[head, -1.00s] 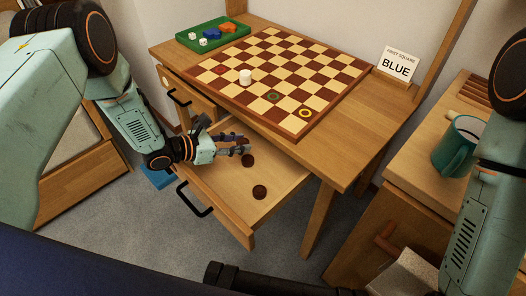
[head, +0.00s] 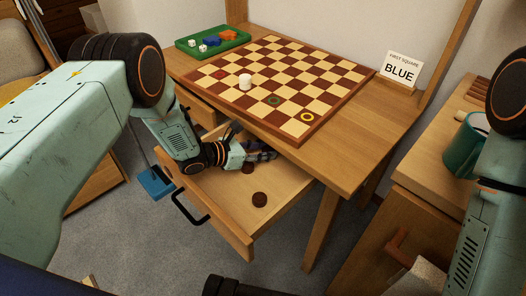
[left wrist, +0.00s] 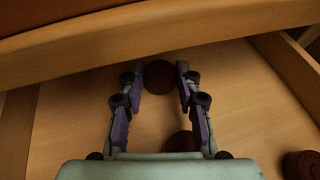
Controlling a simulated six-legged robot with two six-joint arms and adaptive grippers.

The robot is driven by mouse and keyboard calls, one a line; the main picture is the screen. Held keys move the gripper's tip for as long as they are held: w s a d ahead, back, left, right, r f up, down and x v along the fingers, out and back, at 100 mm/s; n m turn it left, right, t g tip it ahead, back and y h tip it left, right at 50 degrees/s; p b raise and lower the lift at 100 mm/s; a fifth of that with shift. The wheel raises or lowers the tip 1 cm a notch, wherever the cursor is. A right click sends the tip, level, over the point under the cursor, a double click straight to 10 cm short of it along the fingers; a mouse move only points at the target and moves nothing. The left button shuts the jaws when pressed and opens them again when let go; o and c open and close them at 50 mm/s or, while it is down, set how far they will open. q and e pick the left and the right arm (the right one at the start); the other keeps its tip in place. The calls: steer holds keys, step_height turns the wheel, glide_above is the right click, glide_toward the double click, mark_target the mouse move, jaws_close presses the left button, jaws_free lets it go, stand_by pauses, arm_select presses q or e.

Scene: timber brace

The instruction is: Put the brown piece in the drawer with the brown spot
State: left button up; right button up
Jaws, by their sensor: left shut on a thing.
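The wooden drawer (head: 222,205) under the table is pulled open. My left gripper (head: 268,156) reaches into it, close under the table edge. In the left wrist view its fingers (left wrist: 159,78) are closed around a dark brown round piece (left wrist: 158,76). Two more brown pieces lie on the drawer floor: one (head: 248,168) beside the gripper, partly under it, and one (head: 259,199) nearer the drawer front. The wrist view also shows these, one (left wrist: 182,142) partly hidden by the gripper. I see no clear brown spot on a drawer.
A checkered board (head: 290,85) on the table carries a white piece (head: 245,82) and coloured marks. A green tray (head: 213,42) and a sign reading "FIRST SQUARE BLUE" (head: 400,69) stand behind. A teal mug (head: 462,150) is at right. The table edge overhangs the gripper.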

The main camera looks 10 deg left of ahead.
arm_select(q)
steer(key=shift+f, duration=0.2)
steer(key=o, duration=0.8)
steer(key=shift+r, duration=0.25)
steer(key=p+v, duration=0.3)
steer(key=v, duration=0.3)
steer(key=shift+s+a+r, duration=0.15)
steer(key=shift+s+a, duration=0.05)
steer(key=shift+s+a+r, duration=0.1)
steer(key=shift+s+a, duration=0.15)
steer(key=shift+s, duration=0.05)
